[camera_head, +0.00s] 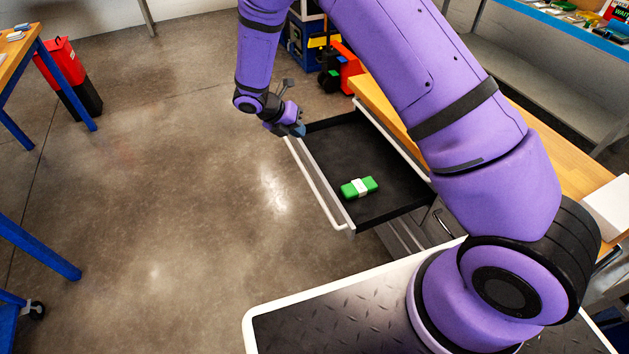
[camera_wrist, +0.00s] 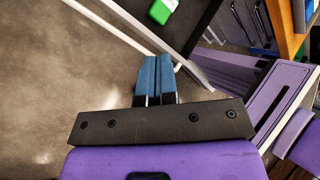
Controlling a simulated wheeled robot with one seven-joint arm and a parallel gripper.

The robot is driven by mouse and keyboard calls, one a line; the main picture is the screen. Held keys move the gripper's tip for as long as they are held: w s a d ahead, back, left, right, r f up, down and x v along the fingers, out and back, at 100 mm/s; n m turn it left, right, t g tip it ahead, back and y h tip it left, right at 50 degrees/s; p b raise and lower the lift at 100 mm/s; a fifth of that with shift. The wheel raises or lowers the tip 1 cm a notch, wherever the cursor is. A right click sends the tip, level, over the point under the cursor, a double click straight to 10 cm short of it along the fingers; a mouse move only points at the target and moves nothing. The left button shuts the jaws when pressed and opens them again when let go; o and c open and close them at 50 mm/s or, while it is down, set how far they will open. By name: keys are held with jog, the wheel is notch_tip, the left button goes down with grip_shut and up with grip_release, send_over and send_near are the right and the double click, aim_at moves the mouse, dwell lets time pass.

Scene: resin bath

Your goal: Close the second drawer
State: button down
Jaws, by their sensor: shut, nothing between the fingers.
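An open drawer (camera_head: 335,168) sticks out from a workbench with a wooden top, in the middle of the head view. It has a black bottom, grey walls and a long white bar handle (camera_head: 318,190) along its front. In the wrist view the drawer's dark inside (camera_wrist: 196,22) shows at the top. My gripper (camera_head: 299,130) is at the far end of the drawer front, near the handle. In the wrist view its blue fingers (camera_wrist: 156,60) are together with nothing between them, beside the drawer front. I cannot tell whether they touch it.
A green and white item (camera_head: 359,187) lies in the drawer. The wooden bench top (camera_head: 545,150) is right of it. A red and black bin (camera_head: 68,72) and blue-legged tables stand at the left. The floor (camera_head: 190,190) before the drawer is clear.

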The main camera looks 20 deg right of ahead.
aim_at(321, 182)
notch_tip(321, 182, down, 16)
jog(key=s+a+n+h, duration=0.1)
jog(key=a+n+h, duration=0.15)
jog(key=n, duration=0.45)
jog(key=shift+t+y, duration=0.4)
jog(key=shift+y, duration=0.05)
jog(key=x, duration=1)
jog(key=shift+s+f, duration=0.1)
jog(key=shift+s, duration=0.1)
jog(key=w+d, duration=0.1)
jog(key=d, duration=0.8)
jog(key=w+d, duration=0.1)
jog(key=d, duration=1.7)
jog(key=shift+w+d, duration=0.4)
